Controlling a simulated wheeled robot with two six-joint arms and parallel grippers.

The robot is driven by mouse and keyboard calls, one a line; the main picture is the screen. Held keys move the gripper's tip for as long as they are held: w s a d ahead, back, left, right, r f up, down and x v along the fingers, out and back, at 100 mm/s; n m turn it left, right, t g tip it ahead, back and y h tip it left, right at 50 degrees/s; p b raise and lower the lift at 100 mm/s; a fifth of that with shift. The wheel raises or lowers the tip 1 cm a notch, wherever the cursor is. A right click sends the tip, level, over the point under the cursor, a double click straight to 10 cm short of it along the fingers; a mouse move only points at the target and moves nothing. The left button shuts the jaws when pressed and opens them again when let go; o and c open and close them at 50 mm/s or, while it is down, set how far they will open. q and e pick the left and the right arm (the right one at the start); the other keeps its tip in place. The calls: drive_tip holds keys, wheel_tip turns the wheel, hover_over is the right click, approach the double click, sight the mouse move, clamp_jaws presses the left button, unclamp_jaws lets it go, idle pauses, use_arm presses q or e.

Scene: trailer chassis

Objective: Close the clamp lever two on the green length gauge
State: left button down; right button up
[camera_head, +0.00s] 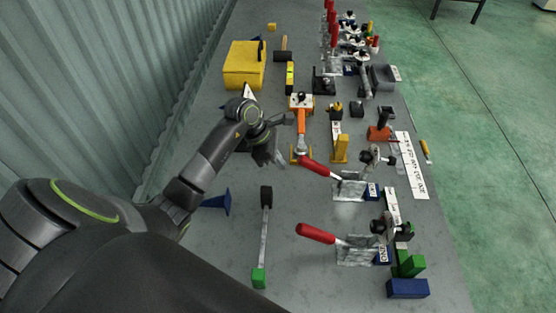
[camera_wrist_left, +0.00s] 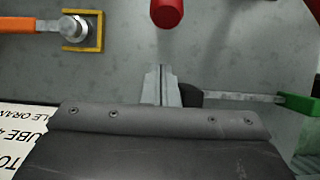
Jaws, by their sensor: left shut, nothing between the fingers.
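A gauge (camera_head: 264,230) with a black end and a green end lies on the table in the head view. Its green end (camera_wrist_left: 299,103) also shows in the left wrist view. Two red-handled clamp levers stand to its right, a far one (camera_head: 316,168) and a near one (camera_head: 317,233); both handles stick out to the left of their metal bases. A red handle tip (camera_wrist_left: 167,12) shows at the top of the left wrist view. My left gripper (camera_head: 272,160) is shut and empty, above the table beyond the gauge's black end. Its fingers (camera_wrist_left: 161,84) show in the wrist view.
An orange-handled tool (camera_head: 301,130) lies in a yellow bracket beyond the far lever. Green blocks (camera_head: 410,265) and a blue block (camera_head: 408,288) sit at the near right. A yellow box (camera_head: 244,65) is at the back left. The table is bare between gauge and levers.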

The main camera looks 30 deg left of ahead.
sight(309, 159)
use_arm(q)
drive_tip(key=shift+w+d+b, duration=0.35)
drive_tip(key=shift+d+b, duration=0.05)
drive_tip(key=shift+d, duration=0.3)
drive_tip(key=shift+w+d+b, duration=0.3)
drive_tip(key=shift+d+b, duration=0.05)
drive_tip(key=shift+d, duration=0.35)
drive_tip(key=shift+w+d+b, duration=0.35)
drive_tip(key=shift+d+b, duration=0.05)
drive_tip(key=shift+d, duration=0.3)
drive_tip(key=shift+w+d+r, duration=0.3)
drive_tip(key=shift+d+r, duration=0.3)
drive_tip(key=shift+r, duration=0.1)
drive_tip(key=shift+w+d+r, duration=0.3)
drive_tip(key=shift+d+r, duration=0.3)
drive_tip(key=shift+r, duration=0.1)
drive_tip(key=shift+w+d+r, duration=0.35)
drive_tip(key=shift+d+r, duration=0.2)
drive_tip(key=shift+d, duration=0.15)
drive_tip(key=shift+w+d+r, duration=0.3)
drive_tip(key=shift+d+r, duration=0.2)
drive_tip(key=shift+d, duration=0.2)
drive_tip(key=shift+d, duration=0.1)
